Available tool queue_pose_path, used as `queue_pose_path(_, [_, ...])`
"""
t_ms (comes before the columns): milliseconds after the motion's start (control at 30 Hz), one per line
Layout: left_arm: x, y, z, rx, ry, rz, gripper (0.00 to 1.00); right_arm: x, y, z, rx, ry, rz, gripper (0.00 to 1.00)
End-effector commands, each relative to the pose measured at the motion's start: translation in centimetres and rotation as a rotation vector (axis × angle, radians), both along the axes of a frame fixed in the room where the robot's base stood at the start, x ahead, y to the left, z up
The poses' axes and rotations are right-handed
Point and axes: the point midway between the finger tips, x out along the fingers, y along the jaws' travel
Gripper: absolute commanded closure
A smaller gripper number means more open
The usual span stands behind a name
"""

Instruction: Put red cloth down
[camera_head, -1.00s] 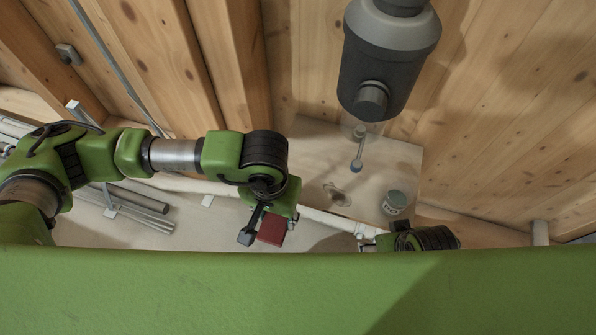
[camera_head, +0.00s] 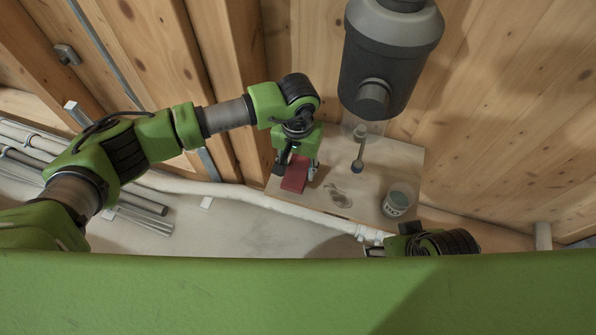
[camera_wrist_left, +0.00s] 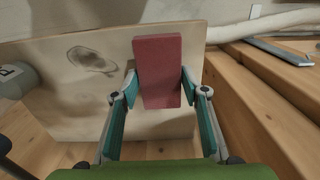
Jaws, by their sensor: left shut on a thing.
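The red cloth (camera_head: 295,174) is a flat, folded-looking red block at the left end of the wooden board (camera_head: 320,206). My left gripper (camera_head: 297,166) is shut on the cloth. In the left wrist view, the red cloth (camera_wrist_left: 158,70) stands out between the two fingers of the left gripper (camera_wrist_left: 158,92), with the board (camera_wrist_left: 60,75) behind it. I cannot tell whether the cloth touches the board. My right arm shows only in part at the lower right, and its fingers are not clear.
A grey and black mixer (camera_head: 378,70) hangs over the board. A spoon-like tool (camera_head: 358,152), a spill-like mark (camera_head: 338,194) and a small labelled pot (camera_head: 397,203) are on the board. A white pipe (camera_head: 235,194) runs along the front edge.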

Motion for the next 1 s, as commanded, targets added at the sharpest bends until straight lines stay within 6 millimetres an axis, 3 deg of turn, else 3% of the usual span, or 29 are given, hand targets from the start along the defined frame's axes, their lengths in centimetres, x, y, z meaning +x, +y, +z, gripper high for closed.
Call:
queue_pose_path(200, [0.1, -0.1, -3.3, 0.0, 0.003, 0.002, 0.76, 0.0, 0.0, -0.6, 0.0, 0.0, 0.0, 0.4])
queue_pose_path(633, [0.3, -0.1, -3.6, 0.0, 0.0, 0.0, 0.76, 0.2, 0.1, -1.0, 0.002, -0.01, 0.0, 0.4])
queue_pose_path(667, [0.3, -0.1, -3.6, 0.0, 0.0, 0.0, 0.57, 0.4, 0.1, -0.9, 0.002, -0.015, 0.001, 0.4])
queue_pose_path(700, [0.3, -0.1, -3.5, 0.0, 0.0, 0.0, 0.46, 0.5, 0.1, -0.8, 0.003, -0.019, 0.002, 0.4])
queue_pose_path(733, [0.3, -0.1, -3.5, 0.0, 0.001, 0.0, 0.42, 0.5, 0.1, -0.8, 0.003, -0.02, 0.002, 0.4])
queue_pose_path(1000, [0.3, -0.1, -3.5, 0.0, 0.001, 0.0, 0.42, 0.5, 0.1, -0.8, 0.004, -0.019, 0.002, 0.4])
